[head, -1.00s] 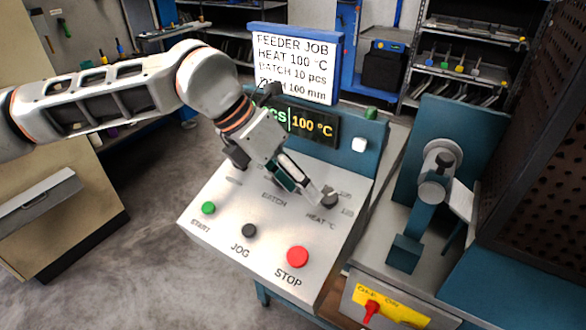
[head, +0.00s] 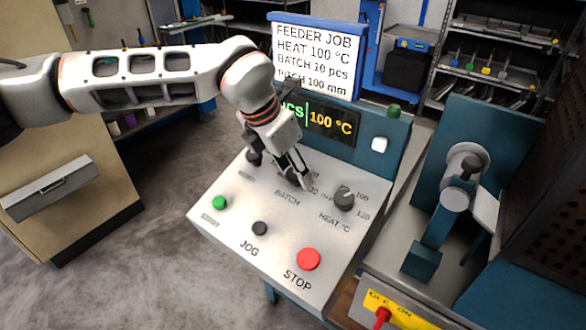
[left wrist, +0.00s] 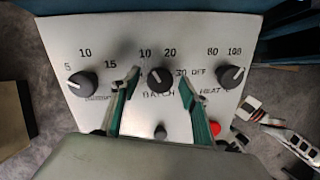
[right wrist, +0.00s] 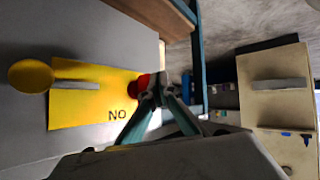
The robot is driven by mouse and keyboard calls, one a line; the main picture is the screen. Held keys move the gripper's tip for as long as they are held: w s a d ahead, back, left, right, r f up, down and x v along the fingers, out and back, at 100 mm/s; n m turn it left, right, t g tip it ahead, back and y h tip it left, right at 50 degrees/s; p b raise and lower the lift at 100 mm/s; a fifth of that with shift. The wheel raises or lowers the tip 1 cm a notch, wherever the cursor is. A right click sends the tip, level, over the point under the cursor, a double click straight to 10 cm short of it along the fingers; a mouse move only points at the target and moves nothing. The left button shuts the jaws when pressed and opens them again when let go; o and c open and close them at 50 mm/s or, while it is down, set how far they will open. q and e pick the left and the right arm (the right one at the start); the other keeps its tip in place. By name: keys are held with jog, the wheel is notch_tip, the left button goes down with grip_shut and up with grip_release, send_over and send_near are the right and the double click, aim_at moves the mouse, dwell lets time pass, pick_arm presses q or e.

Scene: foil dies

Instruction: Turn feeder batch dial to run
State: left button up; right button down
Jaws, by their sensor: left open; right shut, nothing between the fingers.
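The batch dial (left wrist: 160,80) is a dark round knob between two other dials in the left wrist view. Its white mark points up and left, toward the 10. My left gripper (left wrist: 159,75) is open, with one finger on each side of the batch dial; contact cannot be told. In the head view the left gripper (head: 298,182) hangs over the panel and hides most of that dial. My right gripper (right wrist: 161,82) is shut and empty beside a red knob (right wrist: 139,86) on a yellow plate (right wrist: 95,98). The right gripper is outside the head view.
The heat dial (head: 344,199) stands right of the batch dial, and a third dial (left wrist: 82,83) left. Green (head: 219,202), black (head: 260,228) and red (head: 308,259) buttons line the panel front. The job sign (head: 315,60) reads batch 10 pcs. The display (head: 332,123) shows 100 °C.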

pick_arm(q)
jog(key=shift+f, duration=0.15)
jog(key=c, duration=1.1)
